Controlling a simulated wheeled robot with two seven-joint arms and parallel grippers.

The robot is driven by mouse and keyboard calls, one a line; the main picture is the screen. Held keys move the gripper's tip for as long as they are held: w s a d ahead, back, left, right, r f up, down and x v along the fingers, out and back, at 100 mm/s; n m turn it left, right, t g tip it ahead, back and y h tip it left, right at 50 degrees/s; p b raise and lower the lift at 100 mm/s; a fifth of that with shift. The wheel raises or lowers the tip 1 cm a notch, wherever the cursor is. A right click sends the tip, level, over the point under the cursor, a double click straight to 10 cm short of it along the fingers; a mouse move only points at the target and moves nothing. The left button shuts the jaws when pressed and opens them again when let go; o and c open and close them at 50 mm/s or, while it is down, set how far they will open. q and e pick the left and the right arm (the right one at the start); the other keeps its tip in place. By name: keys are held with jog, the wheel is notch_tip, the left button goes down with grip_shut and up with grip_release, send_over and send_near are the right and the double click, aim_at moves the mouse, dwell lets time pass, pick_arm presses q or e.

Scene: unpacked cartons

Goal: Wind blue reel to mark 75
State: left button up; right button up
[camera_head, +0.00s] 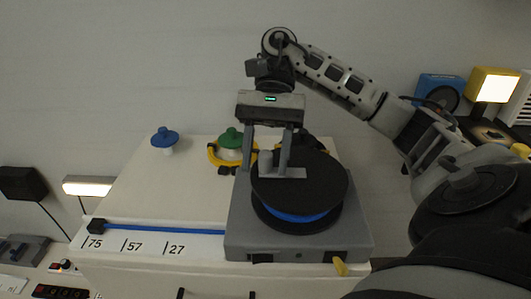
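The blue reel has black round flanges (300,178) with a band of blue line (300,216) between them. It sits on a grey base (245,235). A blue strip (165,229) runs left from the base along the white top's front edge to a black end piece (96,226) by mark 75 (95,243). Marks 57 (133,246) and 27 (175,249) lie to its right. My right gripper (268,150) points down over the reel's back left, beside a grey crank-like part (283,173). Its fingers look apart; contact with that part is unclear. My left gripper is out of view.
Behind the reel stand a green knob (231,138) with a yellow ring (220,160) and a blue knob (164,137). The white top (165,190) is clear to the left. A lit yellow lamp (493,86) and a blue device (440,90) are at the upper right.

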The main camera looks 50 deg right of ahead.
jog(key=p+v, duration=0.4)
jog(key=v, duration=0.1)
jog(key=shift+r, duration=0.35)
pick_arm(q)
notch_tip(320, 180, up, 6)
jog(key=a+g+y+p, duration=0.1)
jog(key=p, duration=0.9)
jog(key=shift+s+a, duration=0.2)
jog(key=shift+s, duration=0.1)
pick_arm(e)
jog(key=v, duration=1)
jog(key=shift+w+d, duration=0.25)
jog(key=shift+d, duration=0.05)
jog(key=shift+f, duration=0.1)
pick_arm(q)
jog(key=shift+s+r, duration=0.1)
pick_arm(e)
jog(key=shift+s, duration=0.1)
